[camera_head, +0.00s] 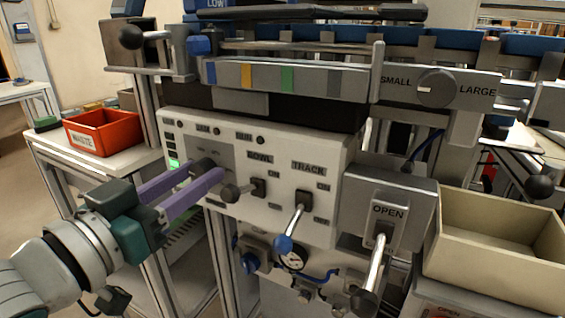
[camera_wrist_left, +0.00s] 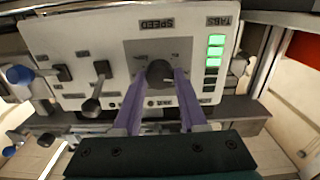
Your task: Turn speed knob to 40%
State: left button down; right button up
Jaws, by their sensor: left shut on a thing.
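The dark speed knob (camera_head: 203,164) is on a grey plate on the left part of the white control panel (camera_head: 270,195). My left gripper (camera_head: 207,176) reaches in from the left, its two purple fingers shut on the knob. In the left wrist view the panel is upside down; the knob (camera_wrist_left: 158,72) sits between the fingertips (camera_wrist_left: 158,80), below the SPEED label (camera_wrist_left: 157,23). The fingers hide the knob's sides, and I cannot read its pointer or setting. The green level lights (camera_wrist_left: 214,58) beside it are partly lit. My right gripper is not in view.
The BOWL lever (camera_head: 237,191) sticks out close to the right of my fingers. The TRACK lever (camera_head: 293,228) and OPEN lever (camera_head: 374,262) stand farther right. A red bin (camera_head: 101,131) is on a table at left, and a beige bin (camera_head: 500,222) is at right.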

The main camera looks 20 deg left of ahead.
pick_arm(q)
jog(key=shift+r+m+p, duration=0.1)
jog(key=shift+m+p, duration=0.4)
jog(key=shift+m, duration=0.6)
jog(key=m, duration=0.2)
jog(key=shift+m+p, duration=0.3)
jog(key=shift+p, duration=0.05)
jog(key=m, duration=0.5)
jog(key=shift+d+m+p, duration=0.1)
jog(key=shift+m+p, duration=0.2)
jog(key=shift+c, duration=2.2)
grip_release()
